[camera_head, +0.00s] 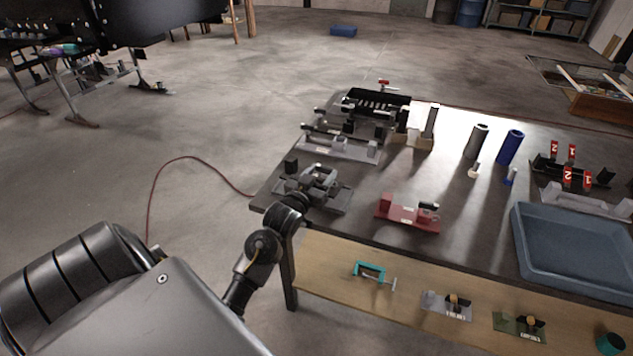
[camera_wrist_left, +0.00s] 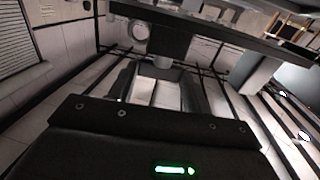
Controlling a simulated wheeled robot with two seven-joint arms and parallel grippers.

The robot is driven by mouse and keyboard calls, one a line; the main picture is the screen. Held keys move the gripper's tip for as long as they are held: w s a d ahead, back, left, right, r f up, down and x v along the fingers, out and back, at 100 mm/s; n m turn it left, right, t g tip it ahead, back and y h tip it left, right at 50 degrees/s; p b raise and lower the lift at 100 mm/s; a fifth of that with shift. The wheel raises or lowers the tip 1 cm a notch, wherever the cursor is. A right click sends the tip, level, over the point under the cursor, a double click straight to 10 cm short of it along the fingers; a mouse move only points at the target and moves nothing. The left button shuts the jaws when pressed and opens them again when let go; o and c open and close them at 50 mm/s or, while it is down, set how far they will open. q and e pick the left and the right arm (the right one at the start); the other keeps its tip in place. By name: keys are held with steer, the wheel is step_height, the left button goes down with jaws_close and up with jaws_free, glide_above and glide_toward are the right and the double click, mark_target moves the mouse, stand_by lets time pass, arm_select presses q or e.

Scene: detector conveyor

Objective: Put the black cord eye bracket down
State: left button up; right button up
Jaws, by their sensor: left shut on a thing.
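My left gripper (camera_head: 318,182) is at the near left corner of the dark table (camera_head: 362,215), low over its top, with the arm coming up from the lower left. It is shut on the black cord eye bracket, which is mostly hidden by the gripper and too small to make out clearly. A small black block (camera_head: 291,165) shows just left of the gripper; I cannot tell whether it belongs to the bracket. In the left wrist view the gripper's fingers (camera_wrist_left: 158,90) point away from the camera. My right gripper is in neither view.
A grey fixture (camera_head: 340,150) and a black slotted rack (camera_head: 376,98) stand behind the gripper. A red fixture (camera_head: 408,214) is to its right, then blue and dark cylinders (camera_head: 510,148) and a blue tray (camera_head: 575,250). A wooden lower shelf (camera_head: 325,258) holds several small parts.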

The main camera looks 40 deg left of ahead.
arm_select(q)
steer(key=shift+w+a+f, duration=0.2)
steer(key=shift+a+f, duration=0.4)
steer(key=f, duration=0.1)
steer(key=p, duration=0.1)
steer(key=f, duration=0.1)
steer(key=shift+w+a+f+p, duration=0.1)
steer(key=shift+a+f+p, duration=0.15)
steer(key=shift+f+p, duration=0.15)
steer(key=shift+d+f, duration=0.1)
steer(key=shift+f, duration=0.25)
steer(key=o, duration=1.3)
steer(key=shift+f, duration=0.1)
